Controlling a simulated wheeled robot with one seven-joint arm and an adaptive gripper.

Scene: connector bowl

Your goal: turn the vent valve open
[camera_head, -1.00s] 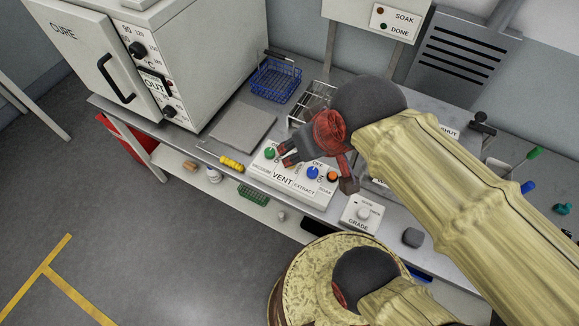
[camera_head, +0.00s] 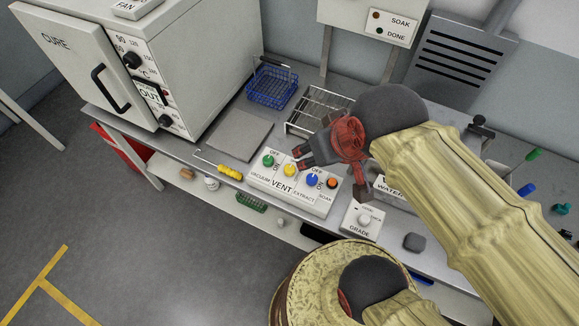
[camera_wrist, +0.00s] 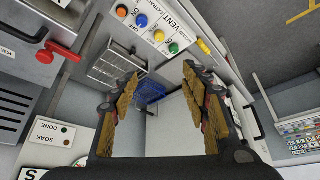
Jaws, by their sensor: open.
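The white control panel (camera_head: 262,184) lies on the bench. Its yellow knob (camera_head: 290,169) sits above the word VENT, between a green knob (camera_head: 268,160) and a blue knob (camera_head: 312,179). The yellow knob also shows in the wrist view (camera_wrist: 159,35), beyond my fingertips. I cannot tell its turn setting. My gripper (camera_head: 300,152) is open and empty, above and behind the panel in the head view, with its fingers toward the left. Its spread fingers show in the wrist view (camera_wrist: 160,80), apart from the knobs.
A blue wire basket (camera_head: 272,87) and a metal rack (camera_head: 312,110) stand behind. A grey plate (camera_head: 240,135) and a yellow-handled tool (camera_head: 230,172) lie left of the panel. A grade box (camera_head: 362,220) stands right of it. A red lever (camera_wrist: 62,50) shows in the wrist view.

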